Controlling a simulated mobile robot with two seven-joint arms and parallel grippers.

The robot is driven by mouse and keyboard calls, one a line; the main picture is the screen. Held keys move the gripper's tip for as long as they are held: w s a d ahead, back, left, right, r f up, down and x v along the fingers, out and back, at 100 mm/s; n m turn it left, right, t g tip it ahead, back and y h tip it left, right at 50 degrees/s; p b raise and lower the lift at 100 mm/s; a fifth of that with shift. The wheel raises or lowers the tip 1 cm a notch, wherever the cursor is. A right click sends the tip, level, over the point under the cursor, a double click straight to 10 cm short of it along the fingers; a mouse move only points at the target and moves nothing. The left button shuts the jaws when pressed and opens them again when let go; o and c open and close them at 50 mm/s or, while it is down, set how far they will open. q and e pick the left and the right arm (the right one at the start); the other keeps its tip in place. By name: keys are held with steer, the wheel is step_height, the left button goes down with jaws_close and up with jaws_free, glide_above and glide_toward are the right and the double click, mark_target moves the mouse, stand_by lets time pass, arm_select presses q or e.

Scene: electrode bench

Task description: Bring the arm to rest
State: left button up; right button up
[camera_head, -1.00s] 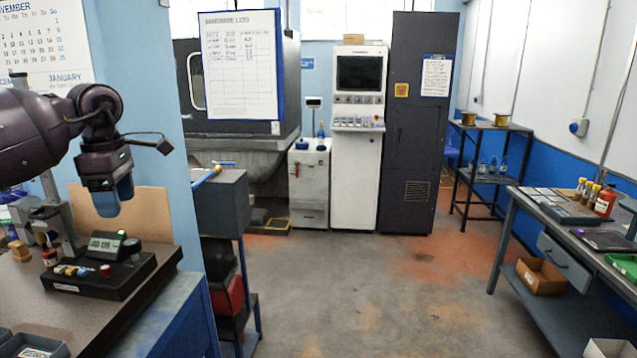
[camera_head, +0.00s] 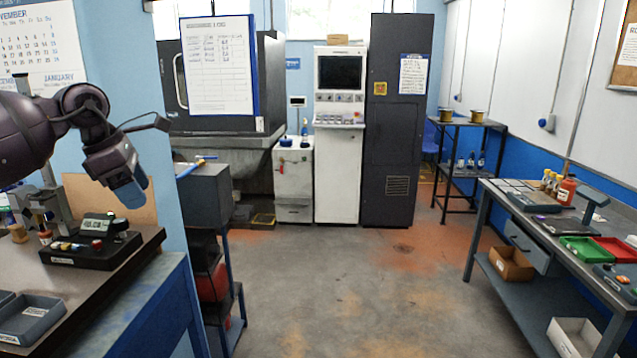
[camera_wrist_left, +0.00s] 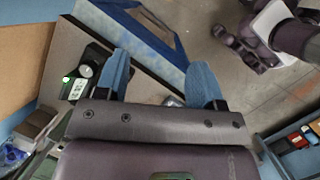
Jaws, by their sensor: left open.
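My left arm (camera_head: 40,125) comes in from the left in the head view, raised above the left bench. My left gripper (camera_head: 134,192) has blue fingertips and hangs tilted toward the lower right, in free air above the bench's right edge. In the left wrist view its two blue fingers (camera_wrist_left: 162,82) stand apart with nothing between them. My right gripper is not seen in the head view.
A black device with a display (camera_head: 92,248) and a grey tray (camera_head: 30,318) stand on the left bench (camera_head: 85,300). A right bench (camera_head: 505,225) holds bottles (camera_head: 566,190) and a green tray (camera_head: 582,250). The floor between (camera_head: 330,290) is open.

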arm_select(q)
steer(key=d+r+n+t+h, duration=0.25)
steer(key=d+n+h, duration=0.45)
steer(key=d, duration=0.4)
steer(key=d+r+n+t+h, duration=0.1)
steer(key=d+n+t+h, duration=0.4)
steer(key=d+h, duration=0.4)
steer(key=s+a+f+n+t+y, duration=0.2)
steer(key=f+n+y, duration=0.3)
steer(key=f+n, duration=0.4)
steer(key=s+a+f+n+t+y, duration=0.2)
steer(key=a+f+n+t+y, duration=0.15)
steer(key=f+n, duration=0.55)
steer(key=s+a+f+n+t+y, duration=0.2)
steer(key=f+n+y, duration=0.3)
steer(key=f+n, duration=0.4)
steer(key=s+a+f+n+g+y, duration=0.3)
steer(key=s+f+n, duration=0.1)
steer(key=s+f, duration=0.8)
steer(key=s+a+f+n+g+y, duration=0.3)
steer(key=s+f+n, duration=0.2)
steer(key=s+f, duration=0.7)
steer(key=s, duration=0.3)
steer(key=shift+a, duration=0.2)
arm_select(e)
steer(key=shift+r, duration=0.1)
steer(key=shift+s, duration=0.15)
